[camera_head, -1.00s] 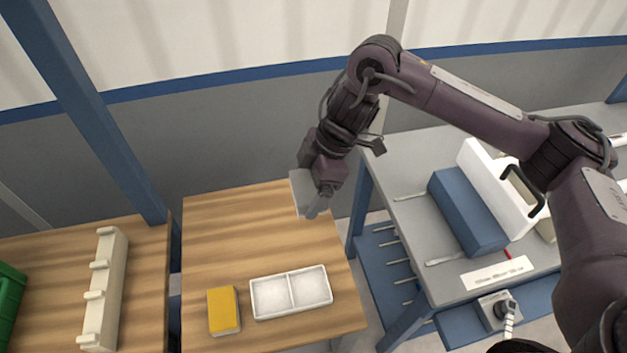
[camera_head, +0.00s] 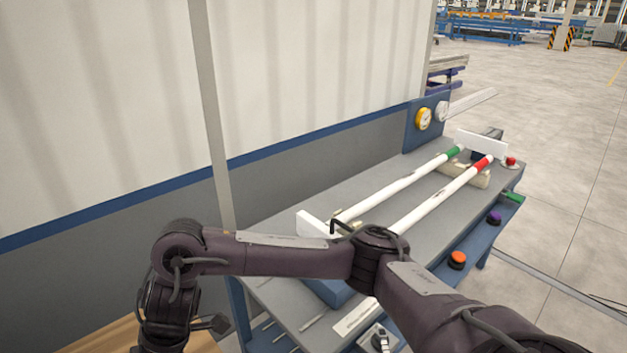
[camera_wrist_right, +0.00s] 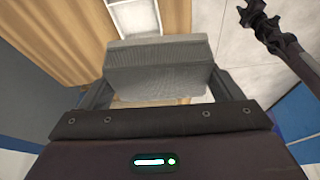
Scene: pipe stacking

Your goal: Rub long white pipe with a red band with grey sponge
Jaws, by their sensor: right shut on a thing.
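The long white pipe with a red band (camera_head: 436,200) lies on the grey bench in the head view, its red band near the far right end. A similar white pipe with a green band (camera_head: 395,188) lies beside it, farther back. My right gripper (camera_wrist_right: 158,82) is shut on the grey sponge (camera_wrist_right: 155,55) in the right wrist view, with a finger on each side of it. In the head view my right arm crosses the front of the bench, and its gripper is below the picture edge.
The grey bench (camera_head: 310,205) carries a pale support (camera_head: 466,172) under the pipes' far ends and white end plates. Gauges (camera_head: 424,118) stand at its back. Orange (camera_head: 457,260) and purple buttons sit on its front side. A wooden table (camera_head: 115,336) shows at lower left.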

